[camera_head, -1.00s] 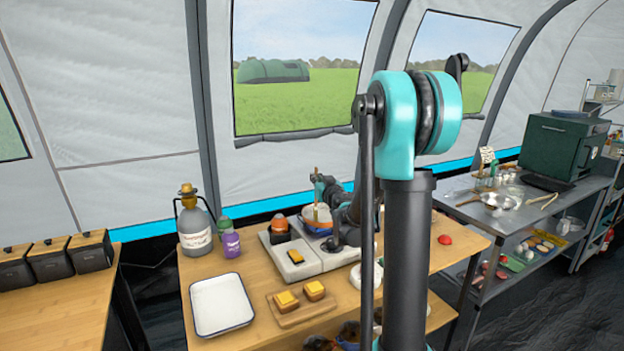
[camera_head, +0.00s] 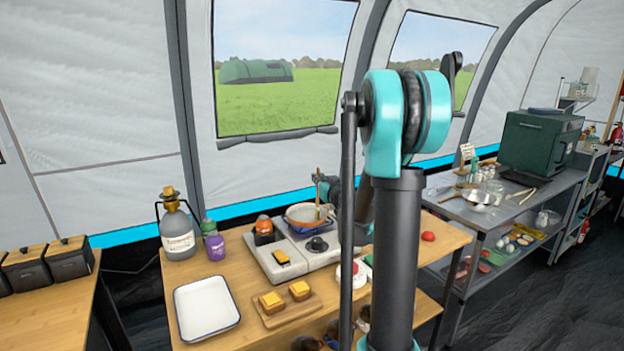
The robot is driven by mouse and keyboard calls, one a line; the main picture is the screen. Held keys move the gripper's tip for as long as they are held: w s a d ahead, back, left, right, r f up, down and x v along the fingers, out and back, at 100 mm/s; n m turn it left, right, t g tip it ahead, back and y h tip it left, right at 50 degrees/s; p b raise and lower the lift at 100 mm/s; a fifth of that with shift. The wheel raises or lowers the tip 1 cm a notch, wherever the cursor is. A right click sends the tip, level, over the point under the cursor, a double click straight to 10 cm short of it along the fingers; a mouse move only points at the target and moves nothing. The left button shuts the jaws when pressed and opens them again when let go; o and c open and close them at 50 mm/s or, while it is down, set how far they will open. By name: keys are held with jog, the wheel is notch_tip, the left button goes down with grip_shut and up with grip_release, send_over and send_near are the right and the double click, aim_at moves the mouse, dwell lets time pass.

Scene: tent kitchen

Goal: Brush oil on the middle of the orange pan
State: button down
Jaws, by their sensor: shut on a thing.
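The orange pan (camera_head: 296,222) sits on the rear right part of the two-burner stove, with its pale inside facing up. My gripper (camera_head: 320,181) is above the pan's far right side, small in view and partly hidden by my own arm. It is shut on a thin upright brush (camera_head: 318,199) with a wooden-coloured handle. The brush reaches down to the pan's inside, right of its middle. I cannot tell whether its tip touches the pan. No oil can be made out on the pan.
The grey stove (camera_head: 283,272) stands on the wooden table. A purple bottle (camera_head: 215,246), a large grey dispenser (camera_head: 178,235), a white tray (camera_head: 207,308) and a board with toast (camera_head: 287,312) are farther left and in front.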

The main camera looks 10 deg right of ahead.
jog(key=w+a, duration=0.5)
jog(key=a, duration=0.2)
jog(key=shift+w+a, duration=0.15)
jog(key=shift+w, duration=0.1)
dwell(4.5)
jog(key=shift+r, duration=2.95)
